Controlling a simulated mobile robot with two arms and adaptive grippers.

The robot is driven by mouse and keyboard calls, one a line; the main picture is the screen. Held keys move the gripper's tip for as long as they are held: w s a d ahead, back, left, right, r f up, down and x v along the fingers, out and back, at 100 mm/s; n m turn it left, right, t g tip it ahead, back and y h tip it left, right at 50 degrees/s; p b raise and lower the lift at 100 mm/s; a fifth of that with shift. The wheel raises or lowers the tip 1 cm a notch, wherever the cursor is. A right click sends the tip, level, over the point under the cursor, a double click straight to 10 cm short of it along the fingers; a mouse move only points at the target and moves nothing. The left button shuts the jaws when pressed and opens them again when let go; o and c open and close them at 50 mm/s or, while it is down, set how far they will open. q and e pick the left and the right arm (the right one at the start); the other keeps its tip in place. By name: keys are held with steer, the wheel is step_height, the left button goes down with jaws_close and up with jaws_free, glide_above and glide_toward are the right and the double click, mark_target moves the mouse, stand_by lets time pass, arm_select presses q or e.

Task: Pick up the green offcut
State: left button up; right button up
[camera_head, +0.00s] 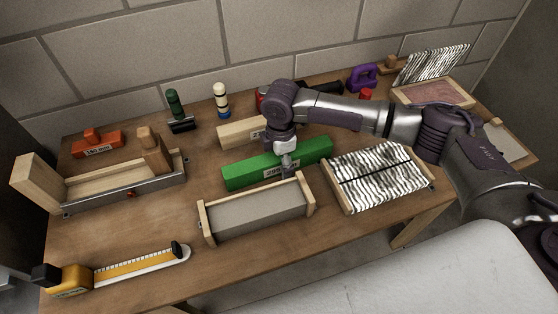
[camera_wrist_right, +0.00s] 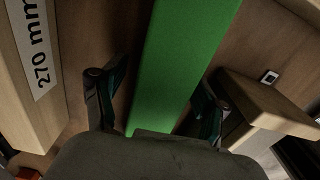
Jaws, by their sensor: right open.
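The green offcut (camera_head: 245,174) is a long green block with a white label, lying on the workbench near its middle. My right gripper (camera_head: 287,163) is over the offcut, pointing down, and hides part of it in the head view. In the right wrist view, the green offcut (camera_wrist_right: 180,60) runs between the two spread fingers of my right gripper (camera_wrist_right: 155,95). There are gaps on both sides, so the gripper is open and not clamped on it. My left gripper is not in view.
A pale wooden block (camera_head: 236,133), labelled 270 mm in the wrist view, lies behind the offcut. A wood-ended grey tray (camera_head: 255,213) stands close in front. A striped panel (camera_head: 380,178) is to the right.

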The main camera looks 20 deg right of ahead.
jaws_close()
step_height(320, 180, up, 10)
steer(key=shift+r+b, duration=0.1)
steer(key=shift+b, duration=0.2)
stand_by(0.4)
